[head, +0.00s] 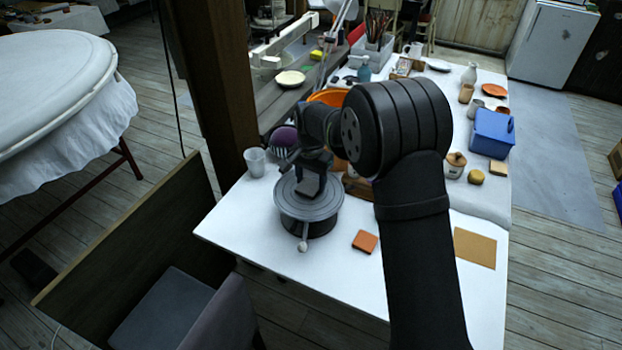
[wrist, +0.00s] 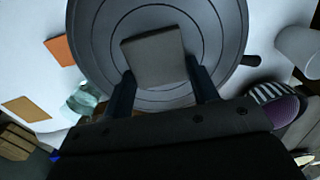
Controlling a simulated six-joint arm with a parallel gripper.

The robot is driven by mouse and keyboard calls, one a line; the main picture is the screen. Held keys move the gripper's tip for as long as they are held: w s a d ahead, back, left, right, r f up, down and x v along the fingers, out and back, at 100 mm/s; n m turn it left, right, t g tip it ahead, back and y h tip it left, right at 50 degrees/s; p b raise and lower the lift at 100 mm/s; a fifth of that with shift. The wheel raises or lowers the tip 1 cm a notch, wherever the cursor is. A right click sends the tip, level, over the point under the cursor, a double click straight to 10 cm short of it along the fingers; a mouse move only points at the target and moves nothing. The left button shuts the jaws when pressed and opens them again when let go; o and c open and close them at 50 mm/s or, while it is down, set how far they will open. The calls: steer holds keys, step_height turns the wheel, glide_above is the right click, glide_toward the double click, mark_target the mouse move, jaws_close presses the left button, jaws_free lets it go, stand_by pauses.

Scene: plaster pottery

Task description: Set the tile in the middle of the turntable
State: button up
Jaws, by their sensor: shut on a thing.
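A grey square tile (wrist: 153,52) lies between the two fingers of my gripper (wrist: 160,72) in the wrist view. My gripper is shut on it. The tile is over the inner rings of the grey round turntable (wrist: 228,38), turned slightly against the fingers. I cannot tell whether it touches the surface. In the head view my gripper (head: 311,190) points down over the turntable (head: 325,213), and the tile is hard to make out there. The turntable stands near the table's left front edge, with a round-ended handle (head: 303,246) at its front.
An orange square piece (head: 365,241) lies right of the turntable, and a tan board (head: 475,248) farther right. A blue box (head: 491,133) is at the back right.

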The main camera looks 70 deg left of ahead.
mark_target(311, 183)
steer(key=shift+f, duration=0.1)
steer(key=o, duration=1)
step_height(311, 183, up, 12)
steer(key=shift+r, duration=0.2)
step_height(311, 183, down, 12)
steer(key=shift+r, duration=1.9)
